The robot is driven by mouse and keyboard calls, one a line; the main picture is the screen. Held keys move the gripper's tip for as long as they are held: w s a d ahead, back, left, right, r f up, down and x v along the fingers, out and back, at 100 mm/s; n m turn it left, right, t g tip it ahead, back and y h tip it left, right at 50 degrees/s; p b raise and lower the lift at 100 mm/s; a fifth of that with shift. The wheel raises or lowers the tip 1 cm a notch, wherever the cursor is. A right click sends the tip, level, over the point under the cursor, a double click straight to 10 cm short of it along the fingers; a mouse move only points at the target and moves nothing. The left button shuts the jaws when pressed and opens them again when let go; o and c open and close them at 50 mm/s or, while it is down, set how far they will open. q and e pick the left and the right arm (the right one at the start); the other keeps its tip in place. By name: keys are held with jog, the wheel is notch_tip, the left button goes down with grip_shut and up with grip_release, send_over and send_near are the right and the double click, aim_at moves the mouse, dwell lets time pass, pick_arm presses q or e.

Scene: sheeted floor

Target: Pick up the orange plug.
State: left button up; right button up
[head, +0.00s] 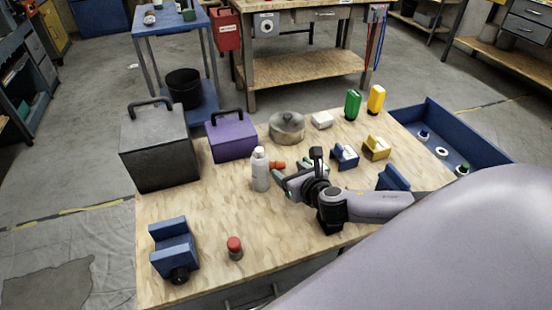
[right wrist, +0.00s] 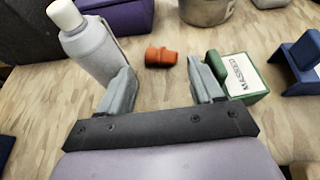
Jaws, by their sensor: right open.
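The orange plug (right wrist: 160,56) lies on the wooden table, small and cylinder-like with a wider part. In the head view it shows just right of the white bottle (head: 278,165). My right gripper (right wrist: 165,82) is open and empty; in the wrist view the plug appears beyond its fingertips, between the lines of the two fingers. In the head view my right gripper (head: 285,177) is low over the table, near the plug, partly hidden by its own wrist. My left gripper is not in view.
A white bottle (right wrist: 92,45) stands close by the left finger. A green block with a white label (right wrist: 240,76) is beside the right finger. A purple box (head: 232,137), a metal pot (head: 287,127) and a blue holder (head: 344,157) stand around.

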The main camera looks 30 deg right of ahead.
aim_at(279, 169)
jog(key=shift+w+d+f, duration=0.1)
jog(key=shift+w+f, duration=0.1)
jog(key=shift+w, duration=0.45)
jog(key=shift+b+x, duration=0.55)
jog(key=shift+x, duration=2.35)
jog(key=shift+f, duration=0.1)
jog(key=shift+c, duration=0.4)
jog(key=c, duration=0.7)
